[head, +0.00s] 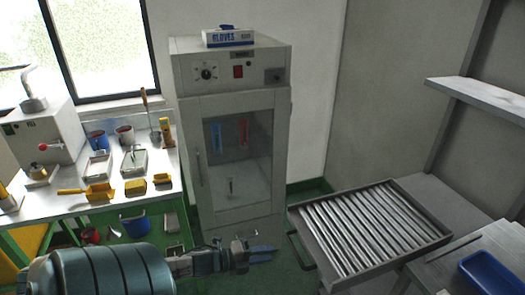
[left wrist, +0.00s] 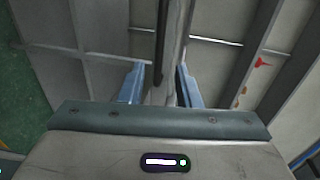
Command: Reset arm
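My left gripper (head: 262,254) reaches in from the lower left in the head view, over the green floor in front of the grey cabinet (head: 187,120). Its two blue fingers point right, toward the roller table (head: 420,248). In the left wrist view the fingers of my left gripper (left wrist: 158,84) stand apart. A grey upright bar shows between them; I cannot tell how far behind them it is. Nothing is seen gripped. My right gripper is not in view.
A white workbench (head: 60,205) with yellow tools, cups and a machine (head: 42,135) stands at the left. A gloves box (head: 229,39) lies on the cabinet. A shelf (head: 480,95) and blue tray (head: 490,272) are at the right. Green floor shows between cabinet and roller table.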

